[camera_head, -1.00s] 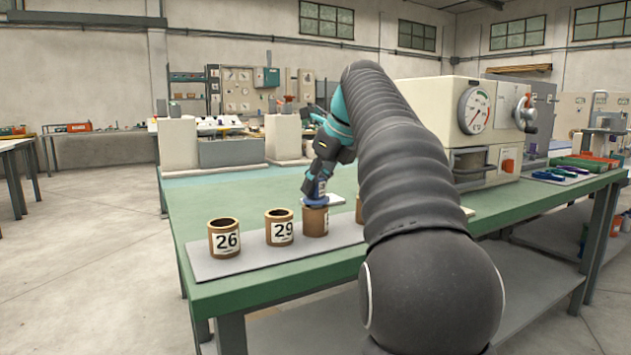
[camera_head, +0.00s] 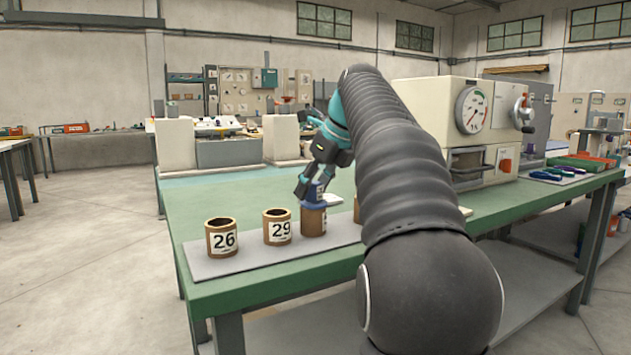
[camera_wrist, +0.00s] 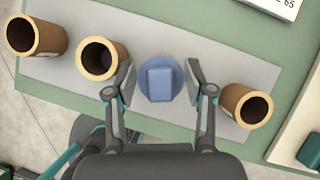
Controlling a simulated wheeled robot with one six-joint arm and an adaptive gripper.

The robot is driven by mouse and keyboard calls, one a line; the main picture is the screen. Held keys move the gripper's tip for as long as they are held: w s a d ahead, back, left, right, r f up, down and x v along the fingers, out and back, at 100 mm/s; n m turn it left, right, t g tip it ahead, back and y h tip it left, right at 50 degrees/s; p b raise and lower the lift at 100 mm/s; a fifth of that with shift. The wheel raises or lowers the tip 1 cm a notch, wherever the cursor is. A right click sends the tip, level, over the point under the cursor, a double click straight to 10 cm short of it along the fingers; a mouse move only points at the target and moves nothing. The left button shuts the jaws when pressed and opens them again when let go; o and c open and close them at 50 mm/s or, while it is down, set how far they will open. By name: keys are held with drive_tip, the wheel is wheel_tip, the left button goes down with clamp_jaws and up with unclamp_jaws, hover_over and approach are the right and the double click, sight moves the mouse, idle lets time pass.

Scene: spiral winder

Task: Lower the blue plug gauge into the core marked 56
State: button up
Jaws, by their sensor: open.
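The blue plug gauge (camera_head: 313,196) stands upright on the third core (camera_head: 313,223) from the left, its wide flange over the core's mouth. Its lower part is hidden, and this core's label is turned too far to read. In the wrist view the blue plug gauge (camera_wrist: 160,81) shows from above, its flange covering the core below. My gripper (camera_wrist: 158,88) is open, with one finger on each side of the gauge's square handle and gaps between. In the head view my gripper (camera_head: 308,184) is just above the flange.
Cores marked 26 (camera_head: 222,238) and 29 (camera_head: 278,227) stand open to the left on a grey mat (camera_head: 208,265). Another core (camera_wrist: 246,105) is close on the right, mostly behind my arm in the head view. A dial machine (camera_head: 430,105) stands behind right.

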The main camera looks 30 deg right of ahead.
drive_tip(key=v, duration=1.1)
drive_tip(key=shift+s+r, duration=0.2)
drive_tip(key=shift+r, duration=0.15)
drive_tip(key=shift+d, duration=0.1)
